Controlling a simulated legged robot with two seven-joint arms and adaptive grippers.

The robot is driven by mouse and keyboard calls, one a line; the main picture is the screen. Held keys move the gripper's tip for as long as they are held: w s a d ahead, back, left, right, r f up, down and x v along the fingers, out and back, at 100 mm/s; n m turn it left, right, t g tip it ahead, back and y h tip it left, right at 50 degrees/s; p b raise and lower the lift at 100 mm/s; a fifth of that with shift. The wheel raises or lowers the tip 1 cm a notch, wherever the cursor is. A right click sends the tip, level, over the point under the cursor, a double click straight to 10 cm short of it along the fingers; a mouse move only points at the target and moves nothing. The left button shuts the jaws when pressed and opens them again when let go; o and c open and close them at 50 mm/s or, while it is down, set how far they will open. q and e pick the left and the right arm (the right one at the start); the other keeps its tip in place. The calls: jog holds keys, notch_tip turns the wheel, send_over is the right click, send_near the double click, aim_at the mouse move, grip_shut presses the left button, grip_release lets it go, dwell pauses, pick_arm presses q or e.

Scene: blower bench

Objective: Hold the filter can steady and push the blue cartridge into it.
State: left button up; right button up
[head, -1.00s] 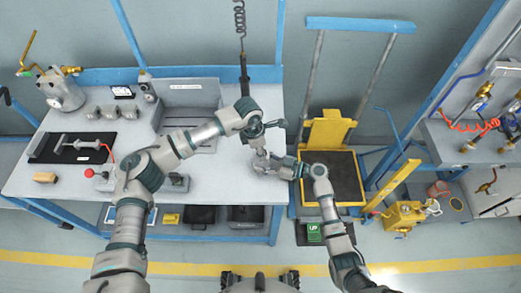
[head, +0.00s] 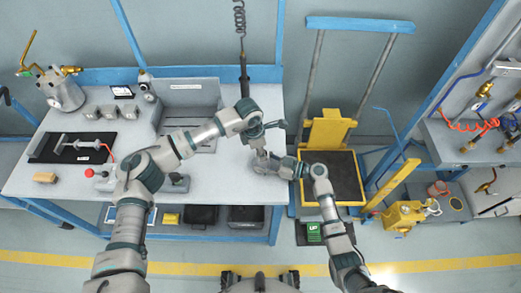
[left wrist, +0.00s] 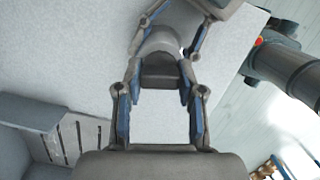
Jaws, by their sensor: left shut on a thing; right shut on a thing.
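In the head view the grey filter can (head: 262,168) stands on the bench near its right end. My right gripper (head: 279,167) comes from the right and is shut on the can. My left gripper (head: 262,155) points down just above it. In the left wrist view the rounded grey can (left wrist: 160,43) lies between the right gripper's fingers. My left gripper (left wrist: 160,80), with blue-faced fingers, is shut on a dark grey piece (left wrist: 160,76) against the can. No blue cartridge body shows clearly; I cannot tell how deep it sits.
The light grey bench (head: 225,172) is clear around the can. A black mat (head: 72,148) with a tool and a wooden block (head: 45,177) lie at the left. A grey bracketed housing (head: 188,97) stands behind. A yellow cart (head: 327,130) is right of the bench edge.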

pick_arm(q)
jog(key=shift+r, duration=0.1)
dwell(0.7)
jog(key=o, duration=1.2)
notch_tip(320, 180, up, 12)
jog(key=a, duration=0.2)
jog(key=shift+s, duration=0.25)
